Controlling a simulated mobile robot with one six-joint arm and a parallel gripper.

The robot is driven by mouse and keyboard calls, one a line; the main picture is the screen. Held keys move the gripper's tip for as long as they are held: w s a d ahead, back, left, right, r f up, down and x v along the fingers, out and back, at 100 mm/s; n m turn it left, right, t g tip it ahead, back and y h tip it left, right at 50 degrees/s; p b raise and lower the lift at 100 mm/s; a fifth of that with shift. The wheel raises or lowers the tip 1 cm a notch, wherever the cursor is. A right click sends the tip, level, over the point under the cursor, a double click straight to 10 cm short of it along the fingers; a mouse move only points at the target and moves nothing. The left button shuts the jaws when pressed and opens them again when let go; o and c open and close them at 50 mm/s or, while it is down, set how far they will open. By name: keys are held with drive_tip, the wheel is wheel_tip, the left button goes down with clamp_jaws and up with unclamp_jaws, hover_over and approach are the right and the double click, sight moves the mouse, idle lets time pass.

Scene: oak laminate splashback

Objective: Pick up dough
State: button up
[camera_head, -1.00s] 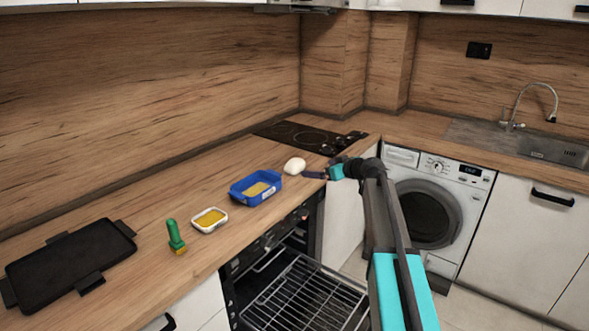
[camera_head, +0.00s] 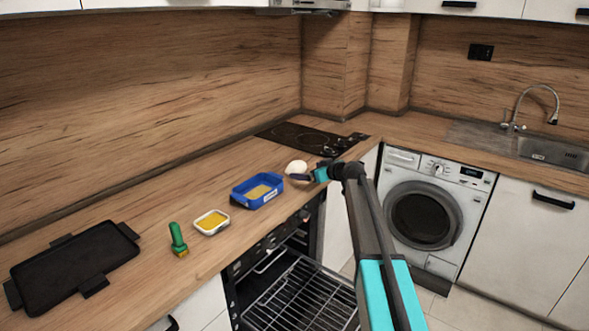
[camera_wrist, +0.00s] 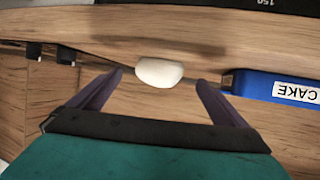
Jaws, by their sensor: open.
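The dough (camera_head: 296,168) is a smooth white lump on the wooden counter, between the blue container and the hob. My gripper (camera_head: 304,176) is at the dough in the head view and partly overlaps its lower edge. In the wrist view the dough (camera_wrist: 159,72) lies just beyond and between the two dark fingertips of my gripper (camera_wrist: 159,78). The fingers are spread wide, with a gap on each side of the dough. They do not touch it in this view.
The hob (camera_head: 305,138) is behind. The oven (camera_head: 300,290) stands open below.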

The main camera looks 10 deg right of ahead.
sight(301, 169)
drive_tip(key=shift+w+a+f, duration=0.1)
drive_tip(key=shift+w, duration=0.15)
drive_tip(key=shift+r+p+x, duration=0.15)
drive_tip(key=shift+p+x, duration=0.4)
drive_tip(key=shift+x, duration=0.55)
drive_tip(key=shift+r+p+x, duration=0.15)
drive_tip(key=shift+p+x, duration=0.35)
drive_tip(key=shift+x, duration=0.55)
drive_tip(key=shift+w+a+f, duration=0.25)
drive_tip(key=shift+w, duration=0.2)
drive_tip(key=c, duration=1.3)
drive_tip(key=shift+o, duration=0.2)
drive_tip(key=shift+r, duration=0.15)
